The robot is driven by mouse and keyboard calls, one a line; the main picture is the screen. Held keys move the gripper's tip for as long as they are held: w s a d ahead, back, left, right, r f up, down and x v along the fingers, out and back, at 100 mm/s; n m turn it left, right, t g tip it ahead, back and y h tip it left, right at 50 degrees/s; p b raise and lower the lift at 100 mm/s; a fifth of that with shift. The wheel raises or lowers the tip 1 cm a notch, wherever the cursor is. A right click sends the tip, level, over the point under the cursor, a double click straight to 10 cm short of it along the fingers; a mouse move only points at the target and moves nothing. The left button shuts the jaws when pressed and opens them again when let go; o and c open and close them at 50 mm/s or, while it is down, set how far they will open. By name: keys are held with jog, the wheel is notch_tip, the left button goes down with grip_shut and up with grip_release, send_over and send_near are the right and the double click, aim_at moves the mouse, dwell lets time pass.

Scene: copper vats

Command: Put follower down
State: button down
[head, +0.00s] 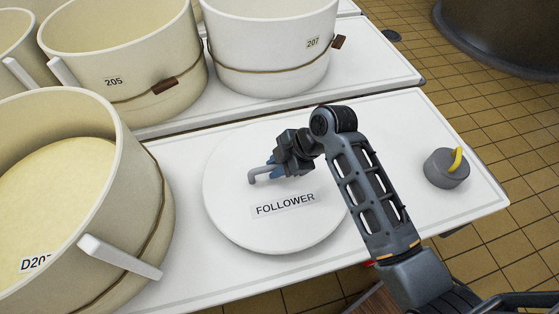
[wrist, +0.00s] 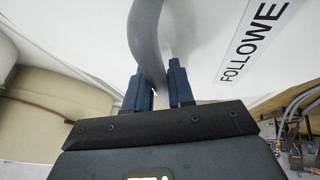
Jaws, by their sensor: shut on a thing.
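The follower (head: 300,230) is a round white disc with a black FOLLOWER label and a grey bent handle. It is level over the front white table, between the large cream vat and the grey weight. I cannot tell whether it touches the table top. My gripper (head: 270,171) is shut on the follower's grey handle, near the disc's middle. In the wrist view the handle (wrist: 147,40) passes between the blue fingers of my gripper (wrist: 160,88), with the follower's white face (wrist: 215,30) behind.
The cream vat D207 (head: 150,190) stands close at left, its pale handle sticking out toward the disc. Vats 205 (head: 130,60) and 207 (head: 270,45) stand on the rear table. Bare table (head: 410,125) lies between.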

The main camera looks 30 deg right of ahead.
notch_tip(320, 180, down, 2)
jog(key=shift+w, duration=0.1)
jog(key=c, duration=1)
grip_release()
jog(key=shift+f, duration=0.1)
jog(key=shift+o, duration=0.2)
jog(key=p+v, duration=0.1)
jog(key=v, duration=1.1)
